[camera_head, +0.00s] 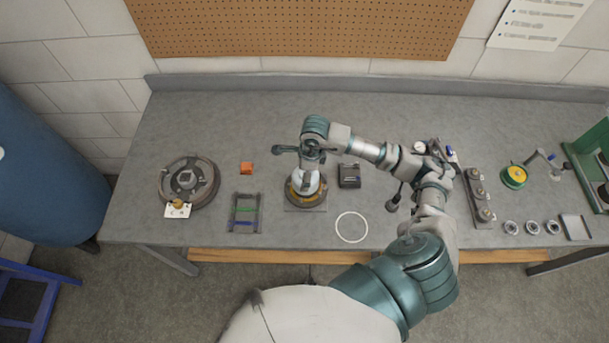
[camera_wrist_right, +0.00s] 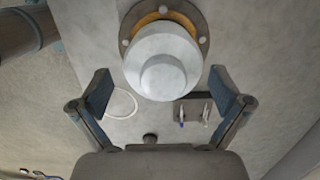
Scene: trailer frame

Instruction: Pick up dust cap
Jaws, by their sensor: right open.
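The dust cap (camera_head: 306,182) is a pale silver, stepped round cap. It sits on a dark round hub (camera_head: 292,199) with a yellow-orange ring, at the middle of the bench. In the right wrist view the dust cap (camera_wrist_right: 163,62) fills the upper middle, over the hub flange (camera_wrist_right: 202,22). My right gripper (camera_head: 307,154) is above the cap and hides part of it in the head view. In the wrist view its two fingers (camera_wrist_right: 163,92) are spread wide, with the cap beyond and between them, not gripped. My left gripper is not in view.
A dark block (camera_head: 349,176) and a white ring (camera_head: 352,227) lie right of the hub. A small rack (camera_head: 245,213), an orange piece (camera_head: 247,168) and a brake drum (camera_head: 189,182) are left. Several parts and a green tape reel (camera_head: 514,177) crowd the right side.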

